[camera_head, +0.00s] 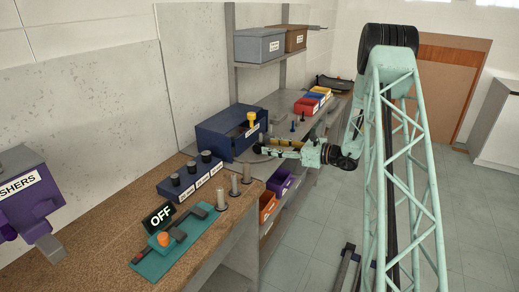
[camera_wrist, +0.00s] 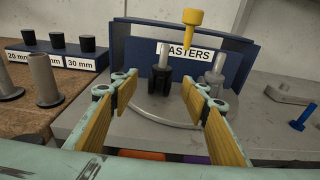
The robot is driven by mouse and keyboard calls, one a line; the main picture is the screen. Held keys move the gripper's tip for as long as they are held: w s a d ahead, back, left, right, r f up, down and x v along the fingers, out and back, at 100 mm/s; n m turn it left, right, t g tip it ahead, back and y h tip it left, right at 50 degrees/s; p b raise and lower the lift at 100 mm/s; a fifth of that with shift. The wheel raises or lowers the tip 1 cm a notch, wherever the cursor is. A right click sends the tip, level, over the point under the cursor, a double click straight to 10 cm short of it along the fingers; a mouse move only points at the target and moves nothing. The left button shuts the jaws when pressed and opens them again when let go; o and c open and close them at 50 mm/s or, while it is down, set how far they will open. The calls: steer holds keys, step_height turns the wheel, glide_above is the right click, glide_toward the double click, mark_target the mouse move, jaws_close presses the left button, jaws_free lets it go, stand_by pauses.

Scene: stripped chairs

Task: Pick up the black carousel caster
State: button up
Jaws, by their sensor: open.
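The black carousel caster (camera_wrist: 160,80), with a grey stem pointing up, stands on a round grey carousel plate (camera_wrist: 150,116) in the wrist view. My gripper (camera_wrist: 163,90) is open and empty, its yellow-padded fingers spread left and right of the caster in the picture, with the caster apparently beyond the fingertips. A grey caster (camera_wrist: 216,76) stands to its right, and a yellow caster (camera_wrist: 191,30) rises higher behind the right finger.
A blue bin labelled CASTERS (camera_head: 215,135) stands behind the plate. Left are a block of black-topped pegs (camera_head: 190,178) and several grey posts (camera_head: 222,198). A blue bolt (camera_wrist: 303,117) and grey bracket (camera_wrist: 288,94) lie right. A shelf (camera_head: 270,62) hangs above.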

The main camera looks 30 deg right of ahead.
mark_target(265, 145)
steer(key=shift+x, duration=0.75)
steer(key=shift+a, duration=0.1)
steer(key=shift+b+x, duration=0.7)
steer(key=shift+x, duration=1.85)
steer(key=shift+w, duration=0.1)
steer(key=shift+c, duration=0.7)
steer(key=c, duration=0.8)
